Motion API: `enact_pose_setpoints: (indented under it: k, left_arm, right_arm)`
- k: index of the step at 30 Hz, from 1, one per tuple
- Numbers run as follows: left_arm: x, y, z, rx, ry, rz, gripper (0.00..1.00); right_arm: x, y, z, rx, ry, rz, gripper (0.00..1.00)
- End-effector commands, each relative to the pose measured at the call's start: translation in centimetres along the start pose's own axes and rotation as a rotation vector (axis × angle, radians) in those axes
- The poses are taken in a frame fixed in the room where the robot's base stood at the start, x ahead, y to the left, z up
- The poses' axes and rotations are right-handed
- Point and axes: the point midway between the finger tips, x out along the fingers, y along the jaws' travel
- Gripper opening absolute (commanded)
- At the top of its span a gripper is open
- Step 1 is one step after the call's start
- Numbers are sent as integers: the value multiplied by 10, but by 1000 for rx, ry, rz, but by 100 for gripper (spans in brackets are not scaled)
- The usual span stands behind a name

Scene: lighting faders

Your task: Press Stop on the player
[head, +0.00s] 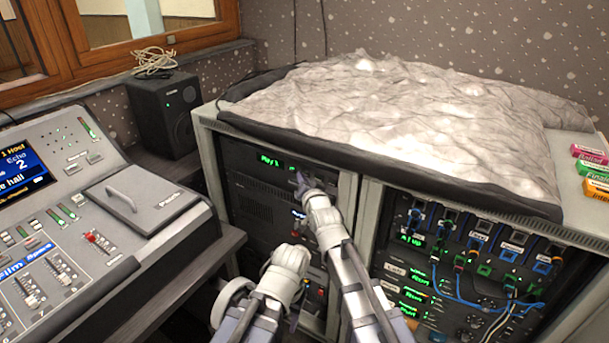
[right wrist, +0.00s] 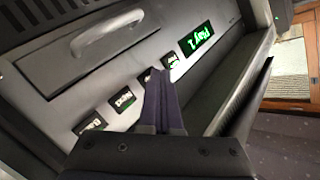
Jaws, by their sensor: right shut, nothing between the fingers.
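The player (head: 262,178) is the dark unit at the top of the left rack, with a green "Play 1" display (head: 269,160). In the right wrist view the display (right wrist: 196,38) sits beside a row of small lit buttons, including one near the display (right wrist: 168,61) and two farther left, a middle one (right wrist: 123,98) and an end one (right wrist: 90,124). I cannot read which is Stop. My right gripper (head: 301,178) is shut and empty in front of the player. Its fingertips (right wrist: 155,76) overlap the button row and hide part of it; contact cannot be told.
A lighting desk (head: 150,195) stands at the left and a black speaker (head: 165,112) behind it. A crumpled grey cover (head: 400,110) lies on the rack top. The right rack (head: 460,265) has loose blue cables. The player's handle (right wrist: 105,32) sticks out near the buttons.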

Motion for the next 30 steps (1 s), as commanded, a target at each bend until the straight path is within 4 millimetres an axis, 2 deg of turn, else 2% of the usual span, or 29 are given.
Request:
enact_pose_setpoints:
  k: [11, 21, 30]
  left_arm:
    - [0, 0, 0, 0, 0, 0, 50]
    - [0, 0, 0, 0, 0, 0, 50]
    - [0, 0, 0, 0, 0, 0, 50]
  right_arm:
    - [1, 1, -1, -1, 1, 0, 0]
    - [-8, -6, 6, -1, 0, 0, 0]
    - [-9, -7, 7, 0, 0, 0, 0]
